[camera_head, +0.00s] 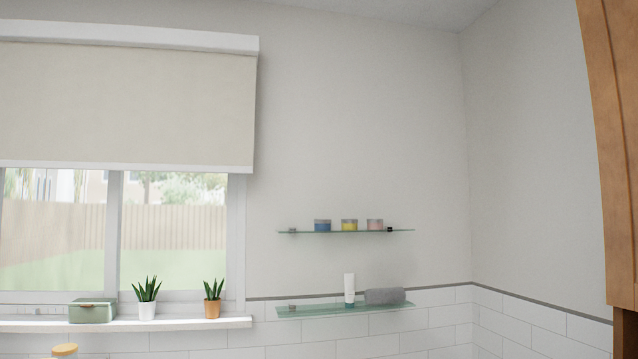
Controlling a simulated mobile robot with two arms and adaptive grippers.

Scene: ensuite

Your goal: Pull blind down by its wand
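A beige roller blind (128,105) hangs over the window at the left of the head view. It covers the upper part of the window, and its white bottom bar (125,166) sits a little above the middle of the picture's height. A white headrail (130,36) runs along its top. I cannot make out a wand on the visible part of the blind; its left end is cut off by the frame edge. Neither of my grippers shows in this view.
Below the window, the white sill (190,323) holds a green box (92,311) and two potted plants, white (147,309) and orange (213,309). Glass shelves (345,232) with jars and a tube are right of the window. A wooden cabinet (612,150) stands far right.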

